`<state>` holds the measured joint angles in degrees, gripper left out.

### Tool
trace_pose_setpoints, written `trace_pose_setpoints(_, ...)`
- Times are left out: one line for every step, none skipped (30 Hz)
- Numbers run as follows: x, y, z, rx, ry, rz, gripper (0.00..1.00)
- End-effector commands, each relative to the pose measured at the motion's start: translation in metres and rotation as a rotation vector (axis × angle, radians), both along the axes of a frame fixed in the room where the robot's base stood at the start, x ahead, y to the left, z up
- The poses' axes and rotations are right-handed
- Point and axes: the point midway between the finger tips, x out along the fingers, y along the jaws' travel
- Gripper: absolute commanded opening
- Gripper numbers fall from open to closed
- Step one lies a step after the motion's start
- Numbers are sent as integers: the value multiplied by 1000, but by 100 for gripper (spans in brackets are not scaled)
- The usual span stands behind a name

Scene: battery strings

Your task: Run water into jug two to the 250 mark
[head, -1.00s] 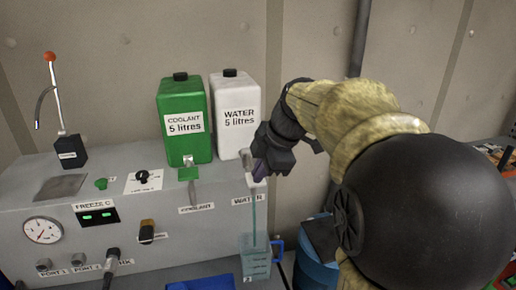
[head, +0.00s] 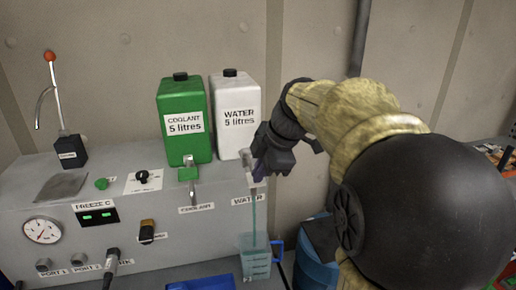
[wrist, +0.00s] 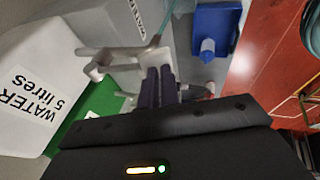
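The white water container (head: 237,112) stands on the grey bench unit with its tap (head: 252,178) at the front. A thin blue-green stream (head: 254,212) runs from the tap into a clear jug (head: 256,262), which holds blue-green liquid. The jug's marks are too small to read. My gripper (head: 262,172) is at the tap. In the wrist view its two dark purple fingers (wrist: 158,86) are close together against the pale tap (wrist: 112,62). I see nothing clearly held between them.
A green coolant container (head: 184,125) stands left of the water container, with its own tap (head: 190,178). A blue drum (head: 316,262) is right of the jug. A blue tray (head: 205,284) lies in front. Gauge, knobs and ports fill the panel at left.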

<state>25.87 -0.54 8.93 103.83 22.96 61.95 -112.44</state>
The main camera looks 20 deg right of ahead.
Motion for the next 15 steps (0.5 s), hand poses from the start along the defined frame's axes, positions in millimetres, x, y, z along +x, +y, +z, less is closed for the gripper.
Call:
trace_pose_setpoints(-2, 0, -6, 2, 15, 1, 0)
trace_pose_setpoints(-2, 0, -6, 2, 15, 1, 0)
trace_pose_setpoints(-2, 0, -6, 2, 15, 1, 0)
trace_pose_setpoints(-2, 0, -6, 2, 15, 1, 0)
trace_pose_setpoints(-2, 0, -6, 2, 15, 1, 0)
trace_pose_setpoints(-2, 0, -5, 2, 15, 1, 0)
trace_pose_setpoints(-2, 0, -4, 2, 15, 2, 0)
trace_pose_setpoints(-2, 0, -2, 2, 14, 1, 0)
trace_pose_setpoints(-3, 0, 1, 2, 13, 2, 0)
trace_pose_setpoints(-4, 1, 4, 2, 12, 2, 0)
trace_pose_setpoints(-5, 1, 7, 1, 11, 2, 0)
trace_pose_setpoints(-6, 2, 13, 1, 9, 3, 0)
trace_pose_setpoints(-7, 2, 18, 1, 8, 2, 0)
trace_pose_setpoints(-9, 3, 23, 1, 6, 3, 0)
trace_pose_setpoints(-11, 3, 31, 0, 4, 4, 0)
